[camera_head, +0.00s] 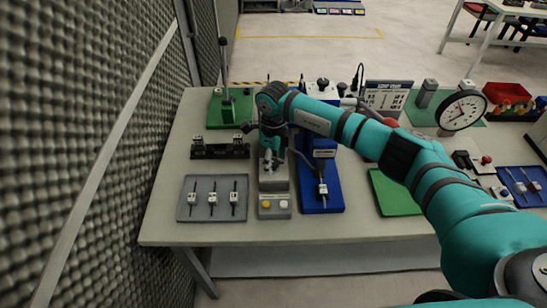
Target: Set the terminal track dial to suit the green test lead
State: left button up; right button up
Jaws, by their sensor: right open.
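My right arm reaches in from the lower right across the table. My right gripper (270,153) points down over a grey unit (276,188) with a yellow and a pale button at its front; the gripper is open. Whether it touches the unit cannot be told. A black rail with small blocks (220,151), perhaps the terminal track, stands left of the gripper. A grey tray (187,210) in front of it holds three thin pieces with white tags. I cannot make out a green lead or the dial's setting. My left gripper is not in view.
A blue stand (335,198) is close right of the grey unit. A green base with an upright post (225,95) stands behind. A green mat (393,196), a clock (461,110), a red bin (507,95) and a blue tray (525,198) are rightward. A foam wall (90,130) borders the left.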

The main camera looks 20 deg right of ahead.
jog(key=shift+f, duration=0.4)
grip_shut()
jog(key=shift+m, duration=0.3)
jog(key=m+b, duration=0.1)
jog(key=m, duration=0.1)
jog(key=shift+m+b, duration=0.4)
jog(key=m+b, duration=0.1)
jog(key=m, duration=0.4)
jog(key=shift+r, duration=0.1)
jog(key=shift+m, duration=0.3)
